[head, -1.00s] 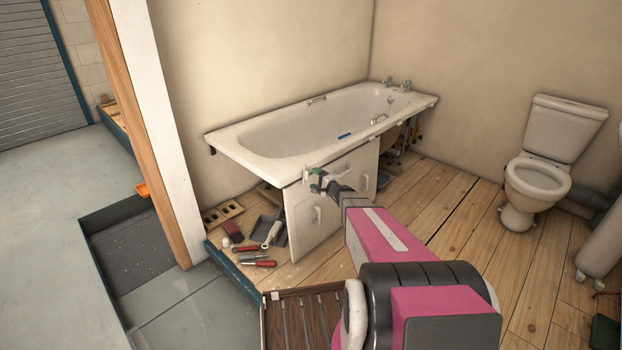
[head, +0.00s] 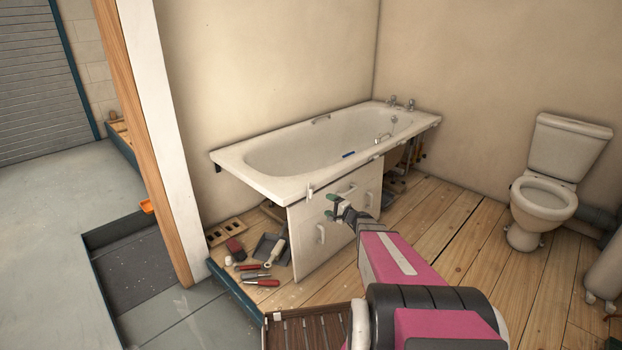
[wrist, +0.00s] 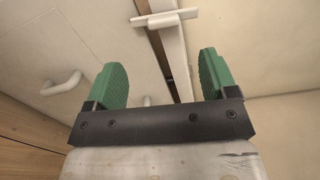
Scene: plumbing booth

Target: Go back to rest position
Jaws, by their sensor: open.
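My gripper (head: 332,206) is in front of the white bath panel (head: 308,262) on the long side of the bathtub (head: 232,158). In the wrist view its two green fingers (wrist: 160,85) stand wide apart with nothing between them. The panel has white handles; one handle (wrist: 62,84) shows at the left of the wrist view. A small white latch-like piece (wrist: 165,18) lies beyond the fingertips in the wrist view, apart from them.
Hand tools (head: 262,282) and a grey dustpan (head: 268,247) lie on the wooden floor left of the panel. A toilet (head: 545,195) stands at the right. A wooden post (head: 150,130) rises at the left. The plank floor between bath and toilet is clear.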

